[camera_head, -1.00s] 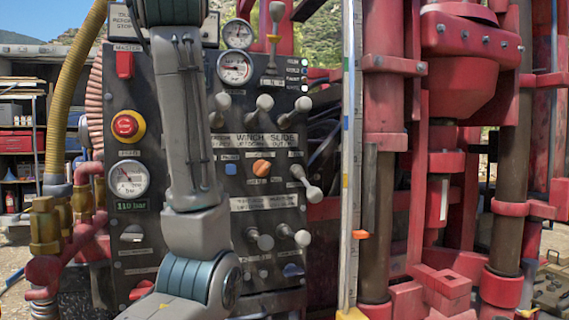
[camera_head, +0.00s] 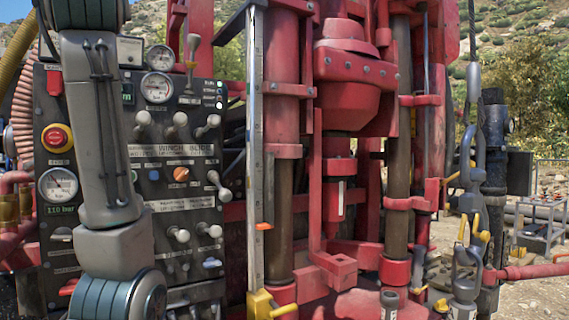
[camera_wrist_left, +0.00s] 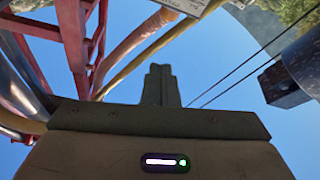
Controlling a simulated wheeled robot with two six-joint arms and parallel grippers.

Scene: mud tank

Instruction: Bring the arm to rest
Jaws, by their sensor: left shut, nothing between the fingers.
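My left arm (camera_head: 105,150) rises in front of the control panel at the left of the head view. It runs up out of the top of the picture, so its gripper is not seen there. In the left wrist view my left gripper (camera_wrist_left: 160,85) points up against blue sky. Its two fingers are together, with nothing between them. My right gripper is in neither view.
The control panel (camera_head: 170,160) with several levers and gauges stands close behind my arm. A red drill mast (camera_head: 350,90) stands right of it. A hook and chain (camera_head: 468,200) hang at the right. In the left wrist view, red framework and hoses (camera_wrist_left: 75,35) are at upper left.

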